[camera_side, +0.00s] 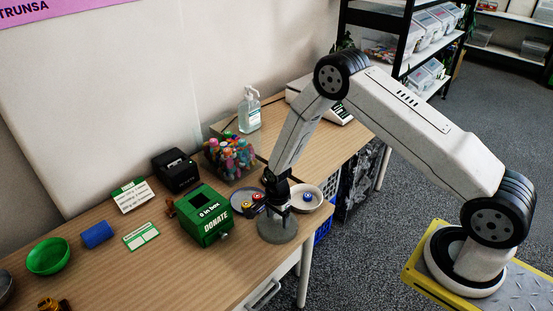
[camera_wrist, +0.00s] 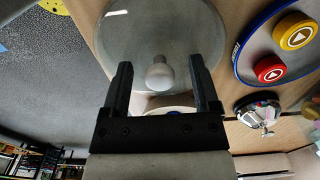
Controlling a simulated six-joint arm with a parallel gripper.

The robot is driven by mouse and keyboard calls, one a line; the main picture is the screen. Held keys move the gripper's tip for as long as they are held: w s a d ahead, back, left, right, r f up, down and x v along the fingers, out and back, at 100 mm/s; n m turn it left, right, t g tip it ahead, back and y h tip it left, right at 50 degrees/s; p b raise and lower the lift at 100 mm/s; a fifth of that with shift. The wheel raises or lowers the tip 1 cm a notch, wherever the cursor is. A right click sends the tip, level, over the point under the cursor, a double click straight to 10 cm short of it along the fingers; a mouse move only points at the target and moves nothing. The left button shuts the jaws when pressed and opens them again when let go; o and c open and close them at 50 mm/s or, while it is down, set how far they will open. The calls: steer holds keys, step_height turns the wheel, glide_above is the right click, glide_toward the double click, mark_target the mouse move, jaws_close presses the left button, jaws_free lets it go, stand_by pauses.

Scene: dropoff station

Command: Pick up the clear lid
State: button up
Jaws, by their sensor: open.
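The clear lid (camera_side: 278,234) is a round, see-through grey disc near the front edge of the wooden table in the side view. It fills the top middle of the wrist view (camera_wrist: 138,28), with a pale round knob (camera_wrist: 160,76) at its centre. My gripper (camera_side: 284,211) points down over the lid. In the wrist view my gripper (camera_wrist: 160,66) is open, with one finger on each side of the knob and a gap showing at both sides. I cannot tell how far the fingertips are above the lid.
A blue-rimmed plate (camera_side: 238,200) with red and yellow round pieces lies close behind the lid. A white bowl (camera_side: 318,199) holding a blue piece is at its right. A green donation box (camera_side: 203,218) stands close at its left. The table edge is near in front.

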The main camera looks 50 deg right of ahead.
jaws_close()
steer(key=shift+r, duration=0.1)
stand_by(0.3)
steer(key=shift+r, duration=0.8)
steer(key=s+r, duration=1.1)
steer(key=s, duration=0.3)
steer(key=shift+a, duration=0.15)
steer(key=shift+w, duration=0.1)
